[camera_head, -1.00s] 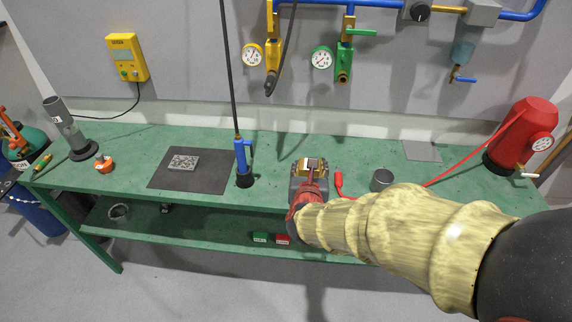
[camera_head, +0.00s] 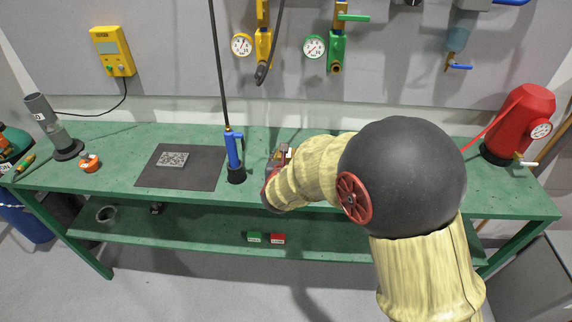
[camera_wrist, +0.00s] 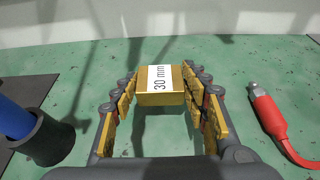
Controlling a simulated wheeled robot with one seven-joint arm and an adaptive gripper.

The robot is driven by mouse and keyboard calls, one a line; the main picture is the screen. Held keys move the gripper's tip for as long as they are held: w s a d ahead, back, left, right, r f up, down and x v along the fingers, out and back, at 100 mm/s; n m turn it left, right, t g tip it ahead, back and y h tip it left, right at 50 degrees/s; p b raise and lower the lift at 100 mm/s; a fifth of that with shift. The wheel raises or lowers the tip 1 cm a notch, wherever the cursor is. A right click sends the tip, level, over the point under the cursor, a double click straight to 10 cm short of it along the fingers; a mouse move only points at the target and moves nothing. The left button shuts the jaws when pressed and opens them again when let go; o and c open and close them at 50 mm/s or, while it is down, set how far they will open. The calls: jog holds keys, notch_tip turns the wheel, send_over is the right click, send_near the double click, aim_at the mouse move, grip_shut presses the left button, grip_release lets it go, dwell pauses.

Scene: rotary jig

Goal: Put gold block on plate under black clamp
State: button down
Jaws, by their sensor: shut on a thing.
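The gold block, with a white "30 mm" label, is between my gripper's fingers (camera_wrist: 163,98) in the wrist view, where the block (camera_wrist: 159,94) shows clearly. My gripper is shut on it, above the green bench. In the head view my gripper (camera_head: 279,158) is over the bench, right of the blue tool, largely covered by my own arm. A grey speckled plate (camera_head: 173,159) lies on a dark mat, left of the blue tool. I cannot make out a black clamp for certain, nor tell if this is the plate meant.
The blue tool (camera_head: 233,152) stands upright in a black cup, close left of my gripper. A red connector with a cable (camera_wrist: 270,112) lies to the right in the wrist view. A red tank (camera_head: 518,125) stands at the bench's right end. My arm hides the bench's right-middle part.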

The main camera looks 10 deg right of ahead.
jog(key=shift+w+f+b, duration=0.15)
jog(key=shift+f+b, duration=0.65)
jog(key=shift+f, duration=0.7)
jog(key=shift+f, duration=0.25)
jog(key=c, duration=1.1)
grip_release()
jog(key=shift+o, duration=0.6)
